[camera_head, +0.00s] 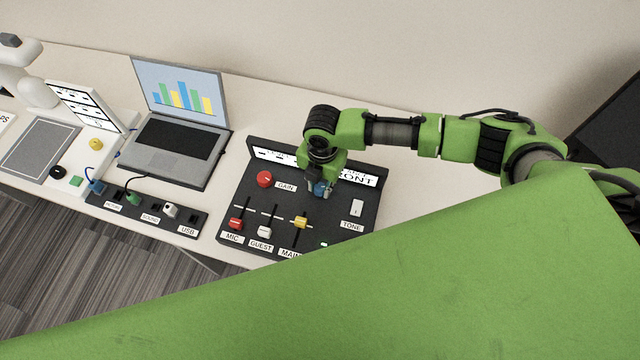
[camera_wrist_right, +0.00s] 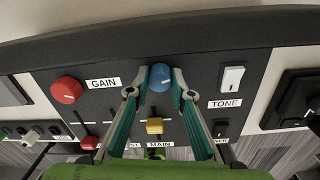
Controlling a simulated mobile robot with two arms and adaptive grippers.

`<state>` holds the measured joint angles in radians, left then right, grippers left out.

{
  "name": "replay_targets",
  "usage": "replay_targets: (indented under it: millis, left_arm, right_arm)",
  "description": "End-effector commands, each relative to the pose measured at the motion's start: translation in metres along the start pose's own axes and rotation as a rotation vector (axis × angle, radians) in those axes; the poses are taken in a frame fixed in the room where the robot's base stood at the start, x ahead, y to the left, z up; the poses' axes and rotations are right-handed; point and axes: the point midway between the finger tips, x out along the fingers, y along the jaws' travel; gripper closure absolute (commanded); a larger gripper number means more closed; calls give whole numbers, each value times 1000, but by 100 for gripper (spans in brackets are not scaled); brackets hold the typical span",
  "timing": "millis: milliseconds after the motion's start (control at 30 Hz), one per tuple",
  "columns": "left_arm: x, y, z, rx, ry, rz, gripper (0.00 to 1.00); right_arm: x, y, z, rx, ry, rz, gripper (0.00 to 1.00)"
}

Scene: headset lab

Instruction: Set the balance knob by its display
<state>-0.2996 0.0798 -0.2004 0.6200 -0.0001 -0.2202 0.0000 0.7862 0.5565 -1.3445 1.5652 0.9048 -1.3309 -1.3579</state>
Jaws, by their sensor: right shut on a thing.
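The dark control panel (camera_head: 240,205) stands on the bench. Its blue knob (camera_head: 321,188) is in the upper middle, and it also shows in the wrist view (camera_wrist_right: 160,78). My right gripper (camera_head: 318,184) reaches down from above and is shut on the blue knob, with one finger on each side of it in the wrist view (camera_wrist_right: 160,82). A white display strip (camera_head: 358,180) behind the knob shows large letters ending in "ONT"; the gripper hides the rest. I see no readable label for the blue knob. My left gripper is not in view.
On the panel are a red GAIN knob (camera_head: 264,179), a white TONE switch (camera_head: 356,208), and red (camera_head: 236,224), white (camera_head: 264,231) and yellow (camera_head: 301,221) sliders. A laptop (camera_head: 178,125) and a socket strip (camera_head: 182,221) stand to the left. My green arm covers the lower right.

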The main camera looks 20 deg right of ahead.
Motion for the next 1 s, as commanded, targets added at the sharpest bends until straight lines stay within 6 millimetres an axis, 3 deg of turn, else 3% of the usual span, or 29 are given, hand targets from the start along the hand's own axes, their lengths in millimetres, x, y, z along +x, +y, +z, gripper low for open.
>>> replay_targets:
  millis: [133,167,200,633,767,1000]
  left_arm:
    - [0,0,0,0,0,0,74]
    - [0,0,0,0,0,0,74]
    - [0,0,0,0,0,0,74]
    - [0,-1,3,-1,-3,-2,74]
    - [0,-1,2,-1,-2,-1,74]
    - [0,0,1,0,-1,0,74]
  right_arm:
    - [0,0,-2,0,3,1,100]
    - [0,0,-2,0,3,1,71]
    - [0,0,-1,0,3,1,62]
    - [-6,1,0,2,0,2,62]
    - [-26,1,0,1,1,4,62]
    - [-78,2,0,0,-1,4,62]
